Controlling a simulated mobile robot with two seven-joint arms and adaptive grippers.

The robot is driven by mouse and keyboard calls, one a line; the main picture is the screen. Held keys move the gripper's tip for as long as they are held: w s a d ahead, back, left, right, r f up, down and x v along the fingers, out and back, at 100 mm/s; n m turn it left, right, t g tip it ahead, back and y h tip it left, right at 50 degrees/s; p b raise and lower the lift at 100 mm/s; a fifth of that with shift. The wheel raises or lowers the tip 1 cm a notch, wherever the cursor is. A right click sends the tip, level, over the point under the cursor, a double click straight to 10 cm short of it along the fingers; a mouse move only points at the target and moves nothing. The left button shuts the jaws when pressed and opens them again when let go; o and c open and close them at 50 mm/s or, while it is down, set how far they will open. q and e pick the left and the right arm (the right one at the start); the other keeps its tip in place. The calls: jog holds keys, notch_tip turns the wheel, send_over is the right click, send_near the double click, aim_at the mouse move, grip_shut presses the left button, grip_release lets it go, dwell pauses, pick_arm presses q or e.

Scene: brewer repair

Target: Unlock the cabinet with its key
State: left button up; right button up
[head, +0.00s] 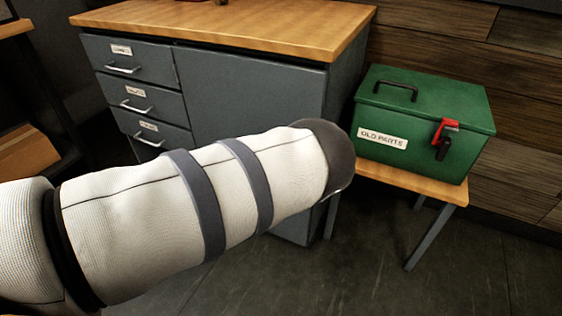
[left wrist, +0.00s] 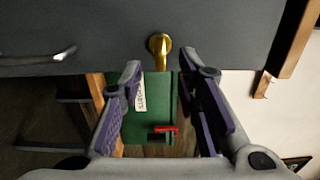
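The grey cabinet (head: 250,105) stands under a wooden top, with a column of drawers at left and a plain door panel at right. In the left wrist view its grey front (left wrist: 110,25) fills the top. A brass key-like piece (left wrist: 159,46) with a round head and a narrow stem shows against that front. I cannot tell whether it sits in a lock. My left gripper (left wrist: 160,70) is open, its fingertips apart on either side of the stem's lower end; no contact is clear. In the head view my left arm hides this gripper. My right gripper is not in view.
A green box (head: 425,120) labelled OLD PARTS, with a black handle and red latch, stands on a small wooden table (head: 430,187) right of the cabinet. The wooden worktop (head: 230,25) overhangs the cabinet. A dark shelf edge is at far left. Floor at lower right is clear.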

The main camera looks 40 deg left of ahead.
pick_arm(q)
jog(key=v, duration=0.5)
jog(key=shift+s, duration=0.3)
